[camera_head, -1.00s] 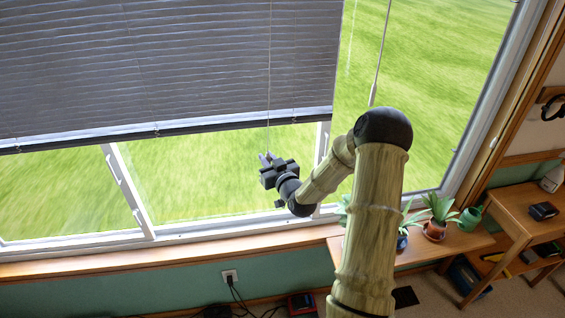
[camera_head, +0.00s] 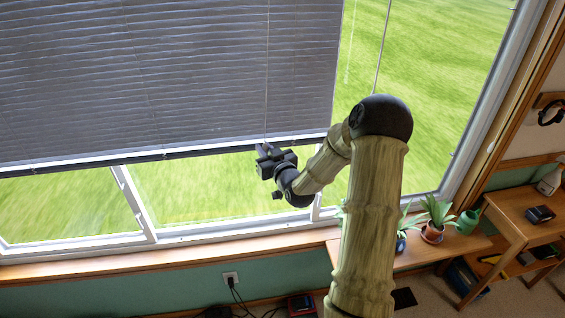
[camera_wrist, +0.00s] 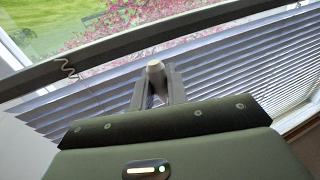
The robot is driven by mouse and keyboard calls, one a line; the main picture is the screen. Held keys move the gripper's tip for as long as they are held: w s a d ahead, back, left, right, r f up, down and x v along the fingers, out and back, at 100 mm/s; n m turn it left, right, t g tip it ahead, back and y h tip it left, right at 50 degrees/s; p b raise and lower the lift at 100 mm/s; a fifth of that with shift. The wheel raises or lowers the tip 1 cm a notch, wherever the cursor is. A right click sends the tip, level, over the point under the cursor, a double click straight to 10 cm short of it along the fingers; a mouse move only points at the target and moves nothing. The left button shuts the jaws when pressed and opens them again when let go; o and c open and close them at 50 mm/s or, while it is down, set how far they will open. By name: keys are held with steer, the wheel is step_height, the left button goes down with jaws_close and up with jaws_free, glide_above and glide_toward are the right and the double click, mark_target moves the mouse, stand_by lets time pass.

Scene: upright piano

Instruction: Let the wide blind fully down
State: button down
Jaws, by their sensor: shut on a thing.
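The wide blind (camera_head: 150,75), grey and slatted, covers the upper left of the window. Its bottom rail (camera_head: 100,160) hangs above the sill, with glass and grass showing below. A thin pull cord (camera_head: 268,70) runs down the blind's front near its right end to my gripper (camera_head: 264,151). My gripper is beside the bottom rail in the head view. In the wrist view my gripper (camera_wrist: 156,75) is shut on a small pale cord knob (camera_wrist: 155,64), with the blind's slats (camera_wrist: 225,70) behind it. The fingers hide part of the knob.
A second thin cord (camera_head: 383,45) hangs in front of the uncovered right pane; my arm hides its lower end. Potted plants (camera_head: 436,215) and a green watering can (camera_head: 468,220) stand on a low wooden table at right. The wooden sill (camera_head: 100,268) is clear.

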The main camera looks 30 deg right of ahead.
steer(key=shift+r+p, duration=0.4)
steer(key=shift+r, duration=0.85)
step_height(320, 180, up, 9)
steer(key=p, duration=0.4)
step_height(320, 180, up, 9)
steer(key=p, duration=0.5)
step_height(320, 180, up, 9)
steer(key=p, duration=0.5)
